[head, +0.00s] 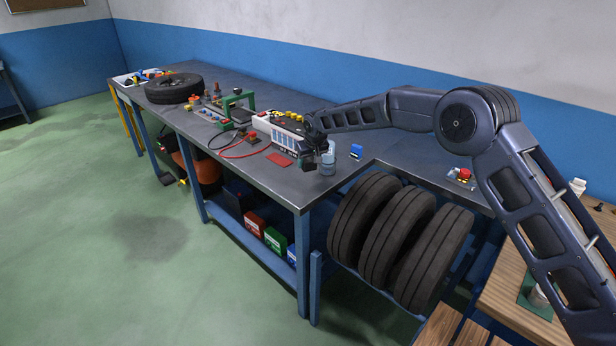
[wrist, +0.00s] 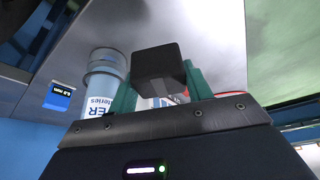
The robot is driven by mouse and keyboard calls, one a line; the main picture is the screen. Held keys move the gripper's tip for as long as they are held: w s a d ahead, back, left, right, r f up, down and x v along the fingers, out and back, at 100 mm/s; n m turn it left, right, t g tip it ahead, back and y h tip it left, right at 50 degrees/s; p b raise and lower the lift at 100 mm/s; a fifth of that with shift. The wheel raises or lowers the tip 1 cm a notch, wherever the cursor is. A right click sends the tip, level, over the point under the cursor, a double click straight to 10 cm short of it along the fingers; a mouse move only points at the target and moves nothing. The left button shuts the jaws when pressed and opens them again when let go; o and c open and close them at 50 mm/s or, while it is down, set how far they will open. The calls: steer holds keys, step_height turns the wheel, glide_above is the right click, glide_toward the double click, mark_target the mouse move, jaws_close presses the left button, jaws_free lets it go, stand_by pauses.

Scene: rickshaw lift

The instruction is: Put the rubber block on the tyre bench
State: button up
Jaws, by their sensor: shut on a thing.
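The rubber block (wrist: 160,66) is a black block. In the wrist view it is between the two green fingers of my gripper (wrist: 161,86), which is shut on it. In the head view my gripper (head: 310,160) is over the near end of the long grey metal bench (head: 262,178), beside a clear jar. The block is small and dark there, and I cannot tell whether it touches the bench. A black tyre (head: 174,89) lies flat on the far left part of the benchtop.
The jar (head: 328,164) stands close to my gripper, with a blue box (head: 356,152) to its right. A red pad (head: 279,160), a cable and a grey charger-like box (head: 278,128) lie to the left. Several tyres (head: 367,220) stand below the bench.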

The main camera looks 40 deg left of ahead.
steer(key=shift+f, duration=3.5)
steer(key=shift+f, duration=0.1)
steer(key=o, duration=1)
steer(key=v, duration=1.2)
steer(key=shift+s+d, duration=0.1)
